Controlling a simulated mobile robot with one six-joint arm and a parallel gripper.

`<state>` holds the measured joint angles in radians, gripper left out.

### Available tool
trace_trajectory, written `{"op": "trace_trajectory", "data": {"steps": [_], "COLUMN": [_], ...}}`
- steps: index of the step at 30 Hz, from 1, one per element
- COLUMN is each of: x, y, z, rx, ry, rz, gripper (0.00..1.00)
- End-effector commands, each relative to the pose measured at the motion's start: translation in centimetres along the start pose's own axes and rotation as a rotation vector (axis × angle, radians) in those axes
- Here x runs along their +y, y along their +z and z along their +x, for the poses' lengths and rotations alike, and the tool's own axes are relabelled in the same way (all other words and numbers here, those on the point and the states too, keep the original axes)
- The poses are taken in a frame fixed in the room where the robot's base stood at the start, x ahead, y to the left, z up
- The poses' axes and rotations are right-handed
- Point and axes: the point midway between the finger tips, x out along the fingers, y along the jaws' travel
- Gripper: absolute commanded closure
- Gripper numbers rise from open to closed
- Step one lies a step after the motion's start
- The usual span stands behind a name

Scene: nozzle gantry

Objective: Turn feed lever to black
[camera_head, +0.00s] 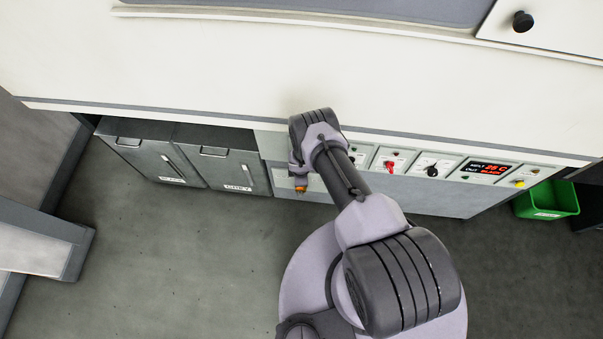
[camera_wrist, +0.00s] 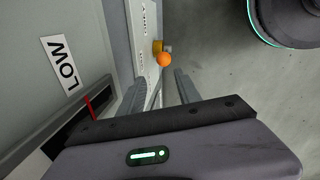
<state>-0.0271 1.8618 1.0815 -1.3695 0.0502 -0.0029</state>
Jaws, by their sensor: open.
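The feed lever appears to be the small lever with a round orange knob (camera_wrist: 165,59) on a brass-coloured mount, sticking out from a pale panel strip (camera_wrist: 146,30) in the wrist view. The strip carries small sideways lettering that I cannot read surely. My gripper (camera_wrist: 161,80) is open. Its two dark fingers point towards the knob, which shows in line with the gap between them, around or just past the tips. I cannot tell whether they touch it. In the head view the orange knob (camera_head: 301,188) shows just below my wrist, which hides much of the panel there.
A grey face with a LOW label (camera_wrist: 63,63) and red mark lies left in the wrist view. A control panel with a red switch (camera_head: 391,165), black knob (camera_head: 432,171) and red display (camera_head: 488,168) runs right. Grey bins (camera_head: 235,168) stand left; a green bin (camera_head: 546,200) stands right.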

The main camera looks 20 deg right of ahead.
Motion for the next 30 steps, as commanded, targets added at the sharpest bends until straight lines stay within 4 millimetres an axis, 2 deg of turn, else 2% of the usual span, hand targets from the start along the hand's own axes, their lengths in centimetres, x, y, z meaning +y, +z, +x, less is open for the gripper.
{"op": "trace_trajectory", "data": {"steps": [6, 9, 30], "x": [-0.3, -0.2, -0.2], "y": [0.0, 0.0, 0.0], "z": [4.2, 5.7, 14.1], "rx": [-0.001, -0.001, -0.001], "ry": [-0.001, 0.0, 0.0], "rz": [0.001, 0.002, 0.004], "gripper": [0.6, 0.6, 0.6]}}
